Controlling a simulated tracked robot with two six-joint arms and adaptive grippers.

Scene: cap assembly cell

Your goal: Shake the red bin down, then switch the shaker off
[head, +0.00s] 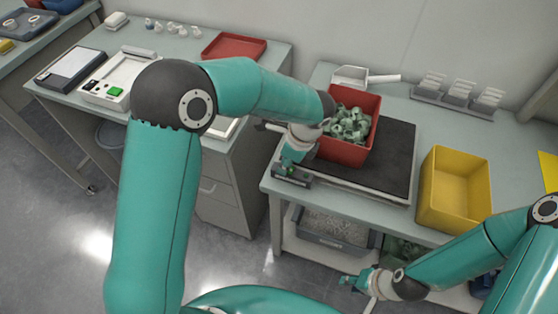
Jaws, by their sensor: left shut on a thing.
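The red bin (343,149) stands on the dark plate of the shaker (393,163) on the right-hand table and holds many grey-green parts in an uneven heap. The shaker's small control box (291,175), with a green spot, is at its front left corner. My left gripper (289,164) points down at this box, left of the bin, and is shut on what looks like its knob; the fingers hide the knob. My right gripper (347,281) is low in front of the table, away from the bin; its finger gap is too small to judge.
A yellow bin (454,190) stands right of the shaker. A white scoop (364,77) and a grey rack (458,93) are behind. A grey crate (336,228) sits on the lower shelf.

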